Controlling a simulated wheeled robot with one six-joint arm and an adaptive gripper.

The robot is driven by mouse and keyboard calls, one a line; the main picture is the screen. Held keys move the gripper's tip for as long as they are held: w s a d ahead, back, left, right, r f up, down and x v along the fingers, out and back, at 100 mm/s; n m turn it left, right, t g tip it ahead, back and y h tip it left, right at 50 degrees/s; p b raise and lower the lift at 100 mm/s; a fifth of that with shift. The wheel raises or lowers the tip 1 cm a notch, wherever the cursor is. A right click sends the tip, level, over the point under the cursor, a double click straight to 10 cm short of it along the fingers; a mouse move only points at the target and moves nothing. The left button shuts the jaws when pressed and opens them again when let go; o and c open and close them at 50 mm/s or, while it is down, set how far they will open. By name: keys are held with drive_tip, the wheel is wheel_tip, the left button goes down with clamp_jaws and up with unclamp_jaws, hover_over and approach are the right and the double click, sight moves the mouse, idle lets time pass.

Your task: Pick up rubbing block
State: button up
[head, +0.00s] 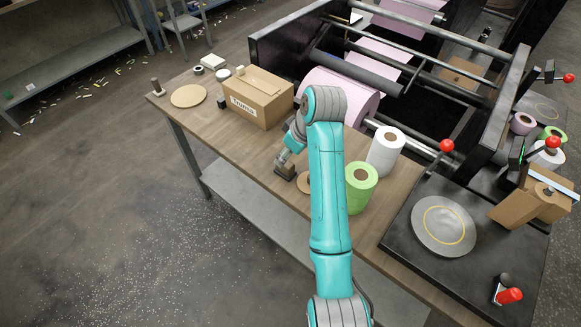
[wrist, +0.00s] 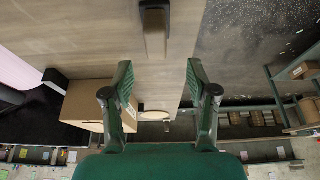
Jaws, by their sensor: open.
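A small brown block with a darker end, which looks like the rubbing block, lies on the wooden table; it shows at the top of the wrist view (wrist: 155,32). In the head view a dark brown piece (head: 285,172) shows at the table's front edge, just under my gripper (head: 289,160). My gripper's two green fingers (wrist: 158,75) are spread wide in the wrist view with nothing between them. The block lies beyond the fingertips there, apart from them. My arm hides part of the table in the head view.
A cardboard box (head: 258,98) stands left of my gripper. A tan disc (head: 303,182) lies partly behind my arm. A green roll (head: 360,188) and a white roll (head: 385,152) stand to the right. The black machine (head: 270,50) stands behind. The table's left part has bare room.

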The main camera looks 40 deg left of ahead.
sight(285, 165)
drive_tip(key=shift+x, duration=1.15)
drive_tip(key=f, duration=0.4)
drive_tip(key=shift+w+a, duration=0.2)
drive_tip(key=shift+a, duration=0.05)
drive_tip(key=shift+a+f, duration=0.25)
drive_tip(key=shift+f, duration=0.4)
clamp_jaws()
